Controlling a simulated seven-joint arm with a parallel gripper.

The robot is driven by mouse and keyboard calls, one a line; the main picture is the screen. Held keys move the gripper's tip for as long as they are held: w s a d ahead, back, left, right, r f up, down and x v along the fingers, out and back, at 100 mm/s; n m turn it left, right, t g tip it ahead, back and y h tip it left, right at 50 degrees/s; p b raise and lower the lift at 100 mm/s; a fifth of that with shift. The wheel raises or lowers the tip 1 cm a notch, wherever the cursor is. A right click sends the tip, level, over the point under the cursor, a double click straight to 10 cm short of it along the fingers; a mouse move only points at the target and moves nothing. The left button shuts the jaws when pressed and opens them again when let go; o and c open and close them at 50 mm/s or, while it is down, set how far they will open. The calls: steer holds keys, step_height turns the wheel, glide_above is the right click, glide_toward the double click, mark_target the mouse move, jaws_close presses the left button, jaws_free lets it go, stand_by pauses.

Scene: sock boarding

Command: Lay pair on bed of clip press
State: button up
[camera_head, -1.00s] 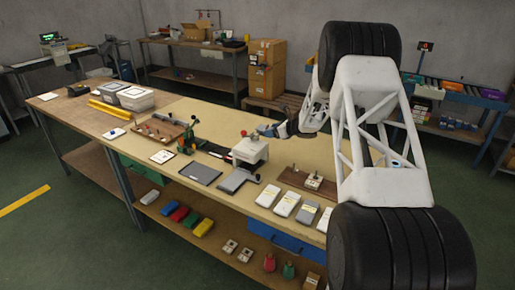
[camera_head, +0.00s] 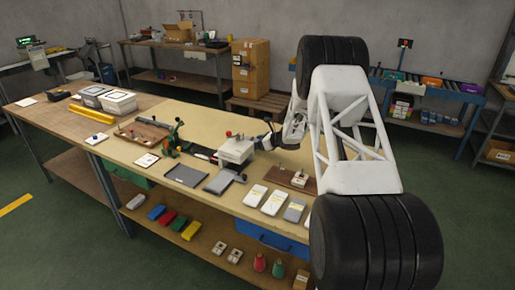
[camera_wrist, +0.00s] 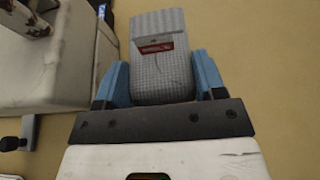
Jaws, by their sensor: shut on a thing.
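My gripper (camera_wrist: 161,78) is shut on a folded grey pair of socks (camera_wrist: 160,52) with a red label, which sticks out between the blue fingers in the wrist view. In the head view my gripper (camera_head: 270,141) is just right of a white boxy machine (camera_head: 237,150) with a red knob; the pair is too small to make out there. The machine's white body (camera_wrist: 50,75) also shows at the left in the wrist view, apart from the pair. A green lever device (camera_head: 172,142) stands farther left. I cannot tell surely which is the clip press.
The tan bench top (camera_head: 205,121) is clear behind the machines. Grey flat trays (camera_head: 187,175), several white and grey packs (camera_head: 274,202) and a brown board (camera_head: 290,180) line the front side. White bins (camera_head: 120,102) stand at the left.

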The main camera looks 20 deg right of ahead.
steer(key=shift+f, duration=1.35)
steer(key=shift+f, duration=0.1)
steer(key=o, duration=0.9)
steer(key=v, duration=1.2)
